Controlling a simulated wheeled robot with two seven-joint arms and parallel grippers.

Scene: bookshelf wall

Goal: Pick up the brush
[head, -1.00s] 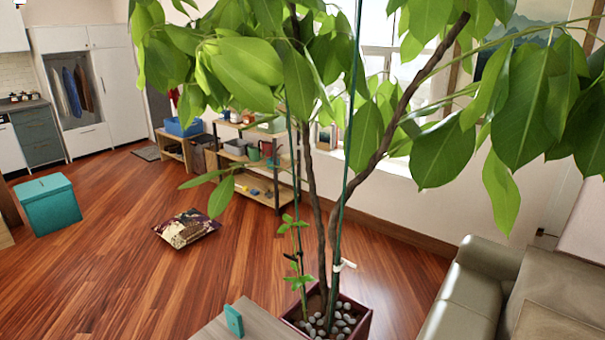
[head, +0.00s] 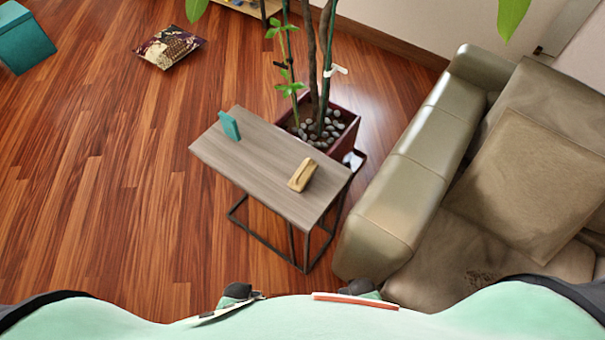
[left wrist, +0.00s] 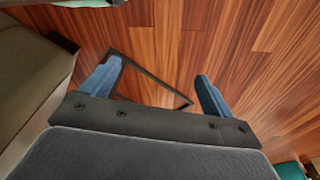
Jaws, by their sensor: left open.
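The brush (head: 302,174), a tan wooden block with a darker strip along its top, lies on the right part of a small grey wood-topped side table (head: 258,165). My left gripper (left wrist: 157,85) shows in the left wrist view with its two blue fingers wide apart and nothing between them. It points down towards the wooden floor, with part of a dark metal frame beyond the fingers. The brush cannot be made out in the left wrist view. Neither gripper shows in the head view, so my right gripper is out of sight.
A small teal object (head: 229,126) stands at the table's far left edge. A potted plant (head: 347,143) with pebbles stands behind the table. A greenish leather sofa (head: 405,190) is close on the right. A patterned cushion (head: 169,46) lies on the floor; the floor left of the table is clear.

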